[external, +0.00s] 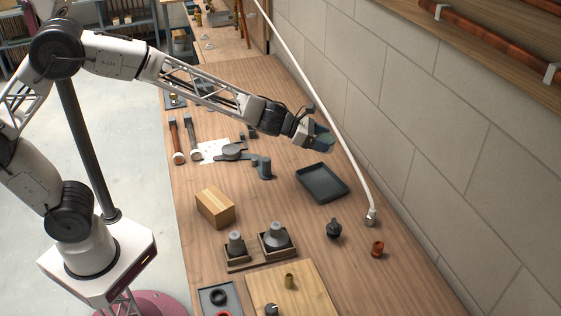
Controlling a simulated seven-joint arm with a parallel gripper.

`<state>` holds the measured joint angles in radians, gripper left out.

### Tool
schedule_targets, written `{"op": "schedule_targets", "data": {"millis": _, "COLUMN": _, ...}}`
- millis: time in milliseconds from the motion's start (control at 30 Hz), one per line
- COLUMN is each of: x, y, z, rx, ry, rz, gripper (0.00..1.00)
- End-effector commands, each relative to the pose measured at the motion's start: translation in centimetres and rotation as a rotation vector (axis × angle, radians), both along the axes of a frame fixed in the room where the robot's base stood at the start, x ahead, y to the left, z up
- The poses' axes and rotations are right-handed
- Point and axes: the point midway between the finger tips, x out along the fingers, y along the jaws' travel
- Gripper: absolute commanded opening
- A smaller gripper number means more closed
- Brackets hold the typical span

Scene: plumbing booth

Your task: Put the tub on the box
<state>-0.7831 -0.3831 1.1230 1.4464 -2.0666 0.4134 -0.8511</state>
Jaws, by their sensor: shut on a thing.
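My gripper (318,143) is at the end of the outstretched arm, above the far right part of the bench near the wall. It is shut on a small dark greenish thing, which looks like the tub (326,137); the fingers hide much of it. The tub is held in the air, beyond the dark grey tray. The brown cardboard box (215,208) with a pale tape strip sits on the bench, nearer the camera and to the left of my gripper. Nothing lies on its top.
The dark tray (322,183) is empty. A grey clamp-like tool (262,166) stands between gripper and box. Weights in wooden holders (277,239), a black pot (334,228) and a copper fitting (377,248) stand nearer. A white pipe (325,105) slants down beside my gripper.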

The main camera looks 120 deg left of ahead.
Motion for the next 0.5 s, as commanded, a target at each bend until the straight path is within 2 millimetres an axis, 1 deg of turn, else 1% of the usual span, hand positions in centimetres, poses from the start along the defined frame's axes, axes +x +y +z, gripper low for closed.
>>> {"op": "schedule_targets", "data": {"millis": 33, "x": 0.1, "y": 0.2, "z": 0.4, "rx": 0.0, "ry": -0.004, "rz": 0.024, "gripper": 0.43}}
{"op": "schedule_targets", "data": {"millis": 200, "x": 0.1, "y": 1.1, "z": 1.1, "rx": -0.007, "ry": -0.007, "rz": 0.101, "gripper": 0.43}}
{"op": "schedule_targets", "data": {"millis": 500, "x": -0.6, "y": 1.7, "z": 1.9, "rx": -0.015, "ry": -0.009, "rz": 0.166, "gripper": 0.43}}
